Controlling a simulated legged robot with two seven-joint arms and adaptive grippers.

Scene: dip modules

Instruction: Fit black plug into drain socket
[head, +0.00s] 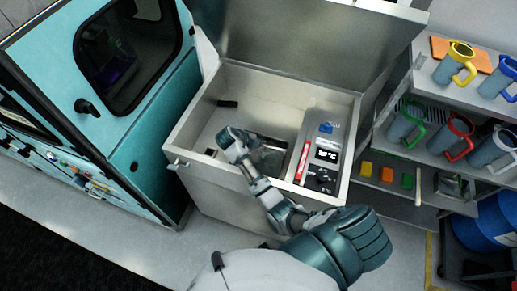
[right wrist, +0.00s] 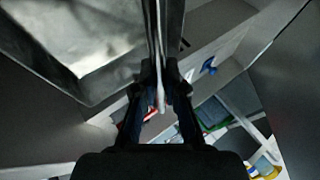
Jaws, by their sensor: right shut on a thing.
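My right gripper (head: 237,142) reaches down into the open metal tank (head: 175,146) in the head view. In the right wrist view its fingers (right wrist: 161,82) are closed around a thin, pale upright strip (right wrist: 160,98). I cannot tell whether this strip belongs to the black plug or to a metal box beside it. A small black block (head: 228,104) sits at the tank's back left inside; I cannot tell whether it is the plug. The drain socket cannot be made out. My left gripper is out of view.
The raised lid (head: 310,45) stands behind. A teal cabinet (head: 100,120) is at left; shelves with mugs (head: 451,137) are at right.

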